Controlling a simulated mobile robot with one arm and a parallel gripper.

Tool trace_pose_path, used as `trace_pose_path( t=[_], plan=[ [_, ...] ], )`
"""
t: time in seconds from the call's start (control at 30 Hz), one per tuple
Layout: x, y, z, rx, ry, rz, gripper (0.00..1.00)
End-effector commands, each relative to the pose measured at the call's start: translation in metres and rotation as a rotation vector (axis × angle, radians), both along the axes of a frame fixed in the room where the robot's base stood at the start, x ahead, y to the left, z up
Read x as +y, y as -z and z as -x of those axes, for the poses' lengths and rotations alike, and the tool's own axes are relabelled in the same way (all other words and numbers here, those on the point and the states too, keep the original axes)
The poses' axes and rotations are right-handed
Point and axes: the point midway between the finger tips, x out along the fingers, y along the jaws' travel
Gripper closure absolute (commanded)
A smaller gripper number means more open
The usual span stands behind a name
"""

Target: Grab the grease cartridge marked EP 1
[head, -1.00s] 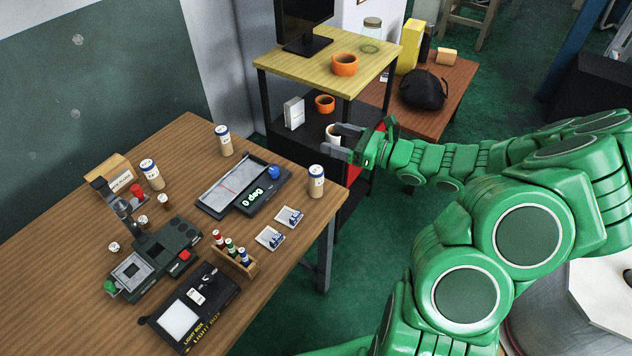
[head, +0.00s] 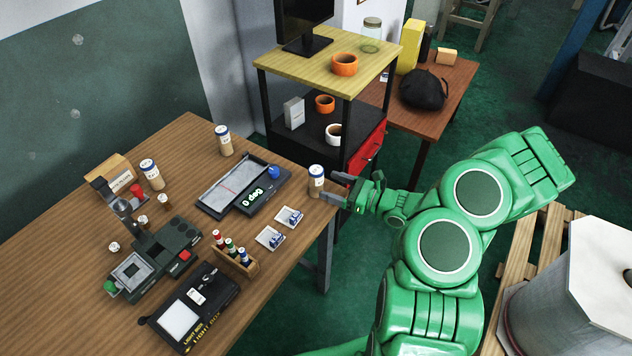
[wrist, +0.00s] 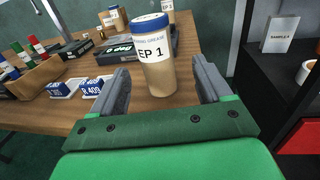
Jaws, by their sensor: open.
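The grease cartridge marked EP 1 (wrist: 155,55) stands upright on the wooden table, a tan cylinder with a white label and blue cap. It also shows in the head view (head: 316,181) near the table's right edge. My gripper (head: 334,187) is open beside it. In the wrist view my gripper (wrist: 160,90) has its two fingers spread, with the cartridge ahead and between them in the picture. I cannot tell how far the cartridge lies inside the jaws. Two similar cartridges stand farther back, one near the back edge (head: 223,140) and one at the left (head: 152,174).
A shelf (head: 300,143) with cups stands behind, to the right in the wrist view.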

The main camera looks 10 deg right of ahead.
Motion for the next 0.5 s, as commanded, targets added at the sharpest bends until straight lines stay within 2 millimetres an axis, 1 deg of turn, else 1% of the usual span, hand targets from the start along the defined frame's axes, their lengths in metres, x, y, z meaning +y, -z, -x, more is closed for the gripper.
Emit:
trace_pose_path(
  t=[0.5],
  plan=[
    [0.028, -0.001, -0.018, 0.0, -0.002, 0.0, 0.22]
  ],
)
